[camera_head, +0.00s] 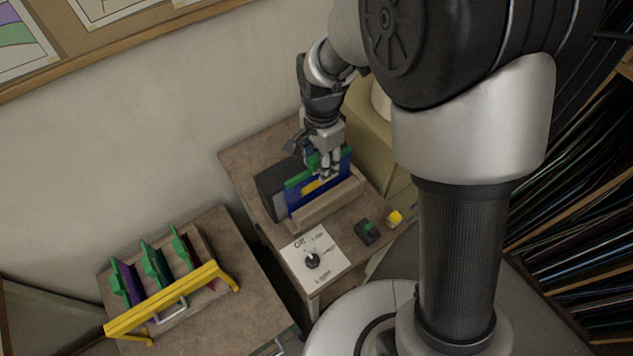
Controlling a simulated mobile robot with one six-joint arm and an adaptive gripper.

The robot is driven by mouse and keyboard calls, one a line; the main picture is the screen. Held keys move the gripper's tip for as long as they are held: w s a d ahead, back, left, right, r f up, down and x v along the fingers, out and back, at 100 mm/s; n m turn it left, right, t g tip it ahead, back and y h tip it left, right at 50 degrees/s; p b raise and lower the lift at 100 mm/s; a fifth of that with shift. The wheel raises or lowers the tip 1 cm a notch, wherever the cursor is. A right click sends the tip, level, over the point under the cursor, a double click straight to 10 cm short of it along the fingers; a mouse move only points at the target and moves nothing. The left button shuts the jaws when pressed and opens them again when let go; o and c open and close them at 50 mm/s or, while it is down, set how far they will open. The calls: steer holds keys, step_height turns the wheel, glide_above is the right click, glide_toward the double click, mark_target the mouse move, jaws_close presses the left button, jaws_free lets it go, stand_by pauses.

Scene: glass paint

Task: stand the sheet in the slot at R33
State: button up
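A blue sheet (300,198) with a green strip along its top edge stands upright, leaning slightly, at a wooden rack (325,204) on the far table. A yellow patch shows on its face. My gripper (323,172) is at the sheet's top edge, with its fingers pointing down over the green strip. Whether the fingers are shut on the strip or just around it is too small to tell. The sheet's lower edge is hidden behind the rack's front board, so I cannot tell how it sits in a slot. No R33 label is readable.
A dark box (268,189) stands behind the sheet. A dial plate (315,263), a small dark block (367,231) and a yellow block (395,218) lie in front. The nearer left table holds several green-edged sheets (154,266) behind a yellow bar (165,300).

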steer(key=shift+r+p, duration=2.8)
steer(key=shift+r, duration=0.75)
steer(key=shift+o, duration=0.2)
